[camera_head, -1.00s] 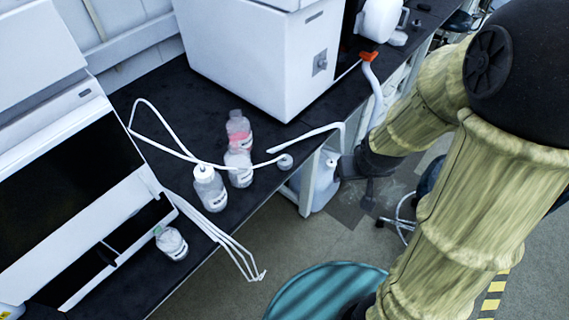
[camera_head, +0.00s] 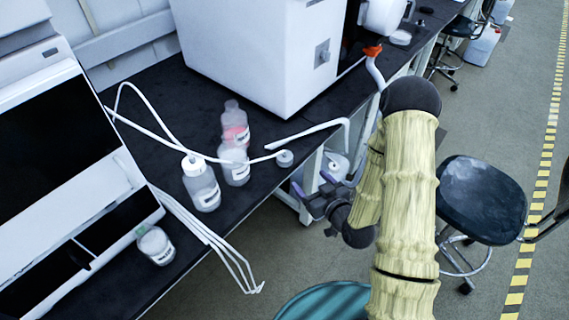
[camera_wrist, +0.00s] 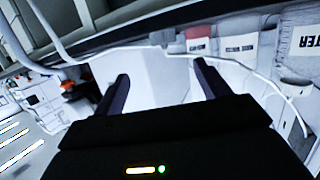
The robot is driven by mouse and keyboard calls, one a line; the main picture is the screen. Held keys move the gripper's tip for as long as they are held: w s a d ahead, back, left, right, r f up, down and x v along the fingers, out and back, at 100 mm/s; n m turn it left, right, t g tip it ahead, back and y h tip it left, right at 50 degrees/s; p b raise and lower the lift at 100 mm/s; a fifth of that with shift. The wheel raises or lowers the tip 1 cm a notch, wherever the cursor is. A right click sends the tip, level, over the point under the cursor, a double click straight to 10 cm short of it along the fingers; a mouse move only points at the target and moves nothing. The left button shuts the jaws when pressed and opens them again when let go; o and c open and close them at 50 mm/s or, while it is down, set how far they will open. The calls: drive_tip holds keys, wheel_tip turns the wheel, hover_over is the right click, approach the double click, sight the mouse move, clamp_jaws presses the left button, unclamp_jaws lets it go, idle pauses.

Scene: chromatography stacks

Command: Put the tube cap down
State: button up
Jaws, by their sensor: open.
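A small round grey-white cap (camera_head: 285,159) sits on the black bench near its front edge, by the end of a white tube (camera_head: 240,160). I take it to be the tube cap. My gripper (camera_head: 311,187) is open beside the bench's front edge, to the right of and nearer than the cap, apart from it. In the wrist view my gripper's two fingers (camera_wrist: 163,84) are spread with nothing between them. A small grey shape beyond them may be the cap, but I cannot tell for sure.
A bottle with red content (camera_head: 235,125), a clear bottle (camera_head: 234,167) and a white-capped bottle (camera_head: 202,187) stand left of the cap. Another bottle (camera_head: 156,246) is nearer. A large white instrument (camera_head: 265,55) stands behind. White tubes hang over the bench edge. A stool (camera_head: 483,198) is at right.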

drive_tip(key=shift+s+f, duration=0.1)
idle(0.3)
approach(288, 157)
drive_tip(key=b+x, duration=0.1)
drive_tip(key=x, duration=0.6)
drive_tip(key=shift+a+f, duration=0.1)
drive_tip(key=shift+a, duration=0.05)
